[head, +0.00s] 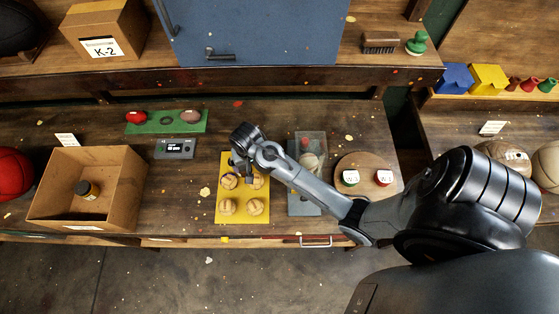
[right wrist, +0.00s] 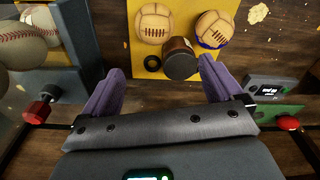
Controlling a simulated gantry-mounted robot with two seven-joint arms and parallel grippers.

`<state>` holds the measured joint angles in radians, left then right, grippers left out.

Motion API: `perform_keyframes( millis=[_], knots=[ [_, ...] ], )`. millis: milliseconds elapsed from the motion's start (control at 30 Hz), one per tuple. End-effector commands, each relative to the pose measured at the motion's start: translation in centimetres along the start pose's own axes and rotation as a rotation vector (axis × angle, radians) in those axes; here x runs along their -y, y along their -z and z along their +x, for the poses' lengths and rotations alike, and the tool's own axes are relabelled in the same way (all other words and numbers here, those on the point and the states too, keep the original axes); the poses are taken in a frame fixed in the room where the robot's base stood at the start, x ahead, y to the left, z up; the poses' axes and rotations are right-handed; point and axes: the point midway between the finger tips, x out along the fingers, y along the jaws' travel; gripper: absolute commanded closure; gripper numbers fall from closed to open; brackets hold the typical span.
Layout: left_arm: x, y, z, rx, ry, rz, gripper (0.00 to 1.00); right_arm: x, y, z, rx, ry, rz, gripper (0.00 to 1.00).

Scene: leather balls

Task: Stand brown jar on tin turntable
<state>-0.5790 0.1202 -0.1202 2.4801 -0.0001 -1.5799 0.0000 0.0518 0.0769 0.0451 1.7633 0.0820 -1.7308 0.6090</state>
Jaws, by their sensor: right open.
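A brown jar (right wrist: 181,60) with a dark end shows in the right wrist view, at the edge of the yellow board (head: 222,212). It lies just beyond and between the two purple fingertips of my right gripper (right wrist: 162,72), nearer the right one; I cannot tell whether they touch. The gripper is open. In the head view my right gripper (head: 241,172) is over the yellow board and hides the jar. My left gripper is not in view.
A grey-blue stand with a clear case (head: 311,145) stands between board and turntable, under my right arm. Stitched balls (head: 256,207) sit on the board. A green tray (head: 167,128) lies behind.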

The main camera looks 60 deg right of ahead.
Motion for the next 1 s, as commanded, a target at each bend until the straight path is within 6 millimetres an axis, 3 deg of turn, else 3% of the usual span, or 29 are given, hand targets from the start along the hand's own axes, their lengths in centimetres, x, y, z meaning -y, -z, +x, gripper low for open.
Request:
perform_keyframes(
  millis=[33,200,433,467,600,833,1000],
  knots=[
    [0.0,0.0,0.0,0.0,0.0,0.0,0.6,-1.0,-2.2,-0.1,-0.021,0.005,-0.094,0.07],
    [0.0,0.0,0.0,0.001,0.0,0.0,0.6,-3.1,-8.9,-2.5,-0.096,0.049,-0.437,0.07],
    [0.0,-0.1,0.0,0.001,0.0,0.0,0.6,-4.7,-15.7,-6.8,-0.168,0.117,-0.77,0.07],
    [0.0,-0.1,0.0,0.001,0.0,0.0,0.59,-4.8,-16.2,-7.3,-0.176,0.124,-0.798,0.07],
    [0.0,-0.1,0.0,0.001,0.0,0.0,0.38,-5.2,-17.7,-8.7,-0.196,0.144,-0.877,0.07],
    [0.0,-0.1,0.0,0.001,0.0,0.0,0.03,-5.2,-18.0,-9.1,-0.201,0.148,-0.895,0.07],
    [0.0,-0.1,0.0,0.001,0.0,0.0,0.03,-5.2,-18.0,-9.1,-0.2,0.148,-0.893,0.07]
  ],
)
